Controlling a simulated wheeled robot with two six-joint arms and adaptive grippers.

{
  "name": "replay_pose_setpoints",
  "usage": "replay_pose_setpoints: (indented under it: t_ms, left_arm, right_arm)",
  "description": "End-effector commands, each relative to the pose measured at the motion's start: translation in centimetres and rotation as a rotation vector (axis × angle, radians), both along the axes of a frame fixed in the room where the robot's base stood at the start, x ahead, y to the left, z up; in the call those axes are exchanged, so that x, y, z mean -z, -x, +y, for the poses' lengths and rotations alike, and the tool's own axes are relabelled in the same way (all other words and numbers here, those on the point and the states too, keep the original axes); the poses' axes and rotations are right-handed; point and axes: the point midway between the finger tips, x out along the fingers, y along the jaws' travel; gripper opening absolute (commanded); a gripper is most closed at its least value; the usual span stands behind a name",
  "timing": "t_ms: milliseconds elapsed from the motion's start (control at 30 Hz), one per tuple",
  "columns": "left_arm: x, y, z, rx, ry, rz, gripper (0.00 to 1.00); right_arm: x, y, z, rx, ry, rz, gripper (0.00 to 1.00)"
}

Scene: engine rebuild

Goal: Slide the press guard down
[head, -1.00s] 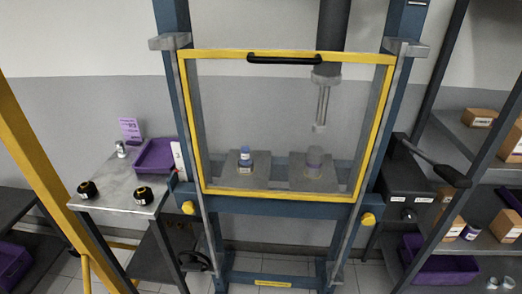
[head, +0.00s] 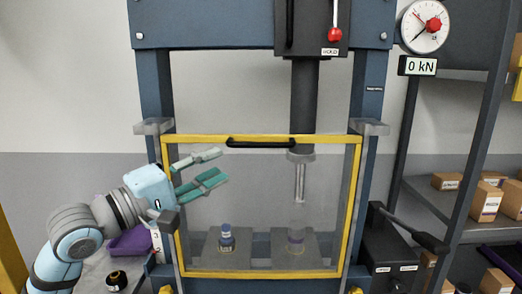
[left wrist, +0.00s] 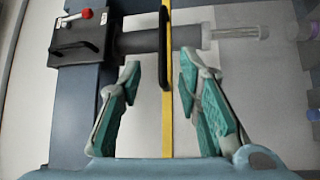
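The press guard (head: 168,215) is a clear panel in a yellow frame. It stands in front of the ram and the press bed, with its bottom edge at bed level. Its black handle (head: 260,143) is on the top bar; it also shows in the left wrist view (left wrist: 164,48). My left gripper (head: 222,165) is open and empty, in front of the panel's upper left, left of and slightly below the handle. In the left wrist view, its spread fingers (left wrist: 160,66) point toward the handle and top bar, apart from them. My right gripper is out of view.
A lever box (head: 393,255) is at right. A gauge (head: 424,26) hangs upper right, above a "0 kN" display (head: 417,66). Shelves with boxes (head: 487,203) stand at right.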

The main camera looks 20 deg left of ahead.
Motion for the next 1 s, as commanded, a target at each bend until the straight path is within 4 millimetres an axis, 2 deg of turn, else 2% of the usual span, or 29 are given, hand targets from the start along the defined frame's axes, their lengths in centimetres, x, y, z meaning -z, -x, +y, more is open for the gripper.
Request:
replay_pose_setpoints:
  t_ms: [33, 200, 333, 500, 633, 867, 1000]
  left_arm:
    - [-0.7, -0.7, -0.6, 0.006, 0.008, -0.001, 0.31]
    - [-1.4, -4.7, -3.2, 0.009, 0.008, 0.004, 0.31]
    - [-1.6, -7.6, -4.9, 0.005, 0.002, 0.004, 0.31]
    - [-1.8, -10.1, -6.3, 0.001, -0.002, 0.004, 0.31]
    - [-1.8, -10.9, -6.8, 0.001, -0.005, 0.003, 0.31]
    - [-1.7, -11.0, -6.8, 0.001, -0.005, 0.003, 0.31]
    - [-1.7, -11.0, -6.8, 0.001, -0.006, 0.004, 0.12]
  right_arm:
    - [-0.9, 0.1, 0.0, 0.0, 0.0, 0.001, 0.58]
    - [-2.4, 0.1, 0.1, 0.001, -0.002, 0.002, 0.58]
    - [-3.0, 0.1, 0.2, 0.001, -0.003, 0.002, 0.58]
    - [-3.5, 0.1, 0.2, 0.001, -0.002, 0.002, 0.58]
    - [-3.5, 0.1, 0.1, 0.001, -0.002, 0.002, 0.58]
    - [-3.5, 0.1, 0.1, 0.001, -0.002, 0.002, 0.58]
    - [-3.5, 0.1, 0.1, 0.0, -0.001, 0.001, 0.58]
